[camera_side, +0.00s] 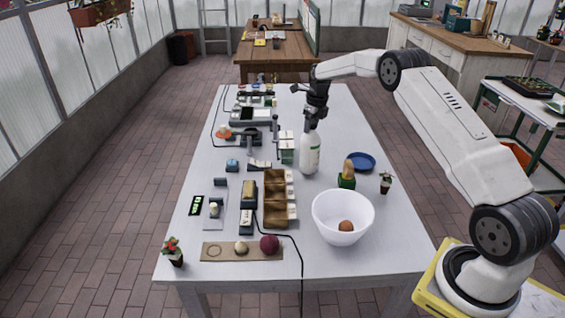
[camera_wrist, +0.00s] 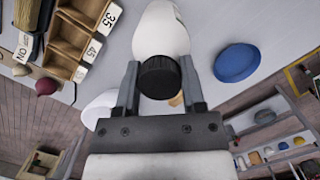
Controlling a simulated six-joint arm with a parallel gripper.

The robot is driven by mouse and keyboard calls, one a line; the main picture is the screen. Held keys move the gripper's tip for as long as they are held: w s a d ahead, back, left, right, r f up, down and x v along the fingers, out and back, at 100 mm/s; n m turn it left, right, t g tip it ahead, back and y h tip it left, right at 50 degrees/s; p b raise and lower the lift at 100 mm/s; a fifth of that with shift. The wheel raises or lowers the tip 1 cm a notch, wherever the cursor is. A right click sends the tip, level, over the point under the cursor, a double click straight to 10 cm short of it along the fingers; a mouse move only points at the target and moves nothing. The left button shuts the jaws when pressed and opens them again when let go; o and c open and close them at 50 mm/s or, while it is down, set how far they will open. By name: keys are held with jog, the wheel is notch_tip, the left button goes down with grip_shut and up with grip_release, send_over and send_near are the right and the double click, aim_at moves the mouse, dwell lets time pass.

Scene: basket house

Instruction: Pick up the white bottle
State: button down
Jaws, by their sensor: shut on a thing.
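The white bottle (camera_side: 309,155) stands upright, or nearly so, around the middle of the table in the side view. The white body of the bottle (camera_wrist: 160,30) extends beyond the cap. Whether the bottle's base touches the table cannot be told.
A white bowl (camera_side: 343,218) with a brown round thing stands at the front right. A brown compartment tray (camera_side: 276,198) and several devices crowd the left.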

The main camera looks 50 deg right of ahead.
jog(key=shift+r, duration=0.75)
jog(key=shift+s+r, duration=0.1)
jog(key=shift+r, duration=0.25)
jog(key=s+a+r, duration=0.5)
jog(key=s+r, duration=0.4)
jog(key=s, duration=0.3)
jog(key=shift+s+r, duration=0.2)
jog(key=shift+s, duration=0.15)
jog(key=shift+a, duration=0.2)
